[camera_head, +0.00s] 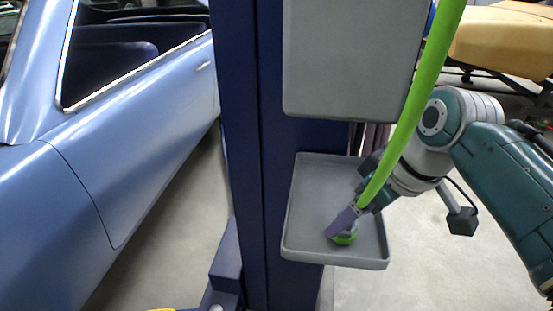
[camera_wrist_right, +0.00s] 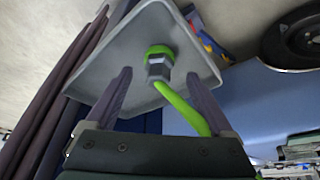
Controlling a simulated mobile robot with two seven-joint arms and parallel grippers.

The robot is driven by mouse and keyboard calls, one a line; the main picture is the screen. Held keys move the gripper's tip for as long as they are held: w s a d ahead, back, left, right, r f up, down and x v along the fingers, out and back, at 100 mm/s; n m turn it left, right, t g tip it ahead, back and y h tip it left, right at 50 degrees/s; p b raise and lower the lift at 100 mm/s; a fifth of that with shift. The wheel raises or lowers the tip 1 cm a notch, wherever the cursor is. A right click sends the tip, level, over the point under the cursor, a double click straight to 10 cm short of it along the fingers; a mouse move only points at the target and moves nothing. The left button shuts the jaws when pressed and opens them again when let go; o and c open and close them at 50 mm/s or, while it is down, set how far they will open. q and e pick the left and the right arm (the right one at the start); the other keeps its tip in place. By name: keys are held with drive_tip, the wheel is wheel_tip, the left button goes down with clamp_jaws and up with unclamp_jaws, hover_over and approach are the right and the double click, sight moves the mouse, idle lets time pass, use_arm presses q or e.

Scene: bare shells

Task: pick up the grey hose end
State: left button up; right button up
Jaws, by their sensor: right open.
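The grey hose end (camera_wrist_right: 159,68) has a green ring around it and lies on a grey tray (camera_wrist_right: 120,52). In the wrist view it shows beyond and between the fingertips of my right gripper (camera_wrist_right: 158,77), which is open and empty. In the head view my right gripper (camera_head: 346,220) reaches down into the tray (camera_head: 303,222) from the right and hides most of the hose end; its green part (camera_head: 345,239) shows below the fingers. The bright green hose (camera_head: 423,85) runs down from the top, passing in front of the gripper. My left gripper is not in view.
The tray has a raised rim and is beside a dark blue post (camera_head: 262,160). A grey box (camera_head: 352,55) is above the tray. A light blue car (camera_head: 130,130) stands on the left. Bare floor (camera_head: 440,270) shows on the right.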

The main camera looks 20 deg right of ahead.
sight(346, 237)
drive_tip(key=b+x, duration=0.1)
drive_tip(key=x, duration=0.3)
drive_tip(key=shift+d, duration=0.1)
drive_tip(key=shift+r, duration=0.1)
clamp_jaws()
idle(0.5)
